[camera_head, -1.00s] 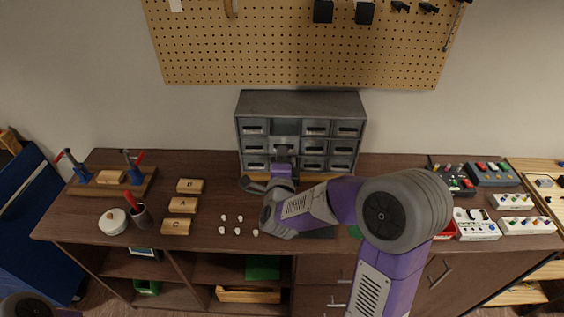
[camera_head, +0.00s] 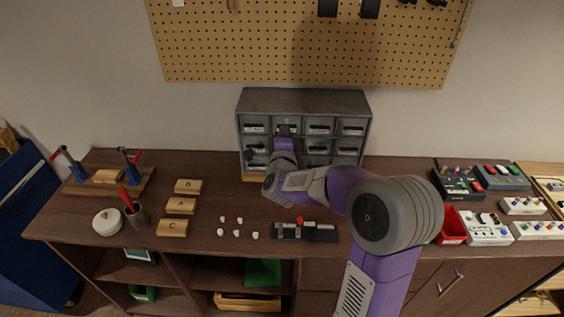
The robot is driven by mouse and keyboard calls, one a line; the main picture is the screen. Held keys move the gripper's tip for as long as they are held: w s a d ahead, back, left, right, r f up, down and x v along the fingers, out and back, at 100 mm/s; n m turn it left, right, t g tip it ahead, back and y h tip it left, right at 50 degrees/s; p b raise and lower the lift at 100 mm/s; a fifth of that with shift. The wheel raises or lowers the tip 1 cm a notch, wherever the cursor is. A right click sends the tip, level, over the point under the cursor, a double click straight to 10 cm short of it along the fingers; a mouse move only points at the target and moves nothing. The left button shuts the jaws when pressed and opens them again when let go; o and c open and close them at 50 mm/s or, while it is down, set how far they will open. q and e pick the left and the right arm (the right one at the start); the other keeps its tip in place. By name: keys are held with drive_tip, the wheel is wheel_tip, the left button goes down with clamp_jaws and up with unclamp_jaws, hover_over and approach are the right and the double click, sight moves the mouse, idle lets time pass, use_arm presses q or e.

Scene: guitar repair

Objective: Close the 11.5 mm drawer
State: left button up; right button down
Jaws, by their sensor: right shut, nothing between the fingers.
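A grey metal drawer cabinet (camera_head: 305,101) stands at the back of the workbench, with several small labelled drawers in rows. The label text is too small to read, so I cannot tell which one is marked 11.5 mm. My right gripper (camera_head: 286,131) is shut and empty, at the front of the second drawer from the left in the top row (camera_head: 292,121). That drawer front looks about level with its neighbours. My right wrist and forearm hide part of the drawers below it. My left gripper is not in view.
A red tray (camera_head: 451,226) and pedals (camera_head: 487,227) are at right. A pegboard (camera_head: 310,45) hangs behind.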

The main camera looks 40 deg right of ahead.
drive_tip(key=v, duration=1.4)
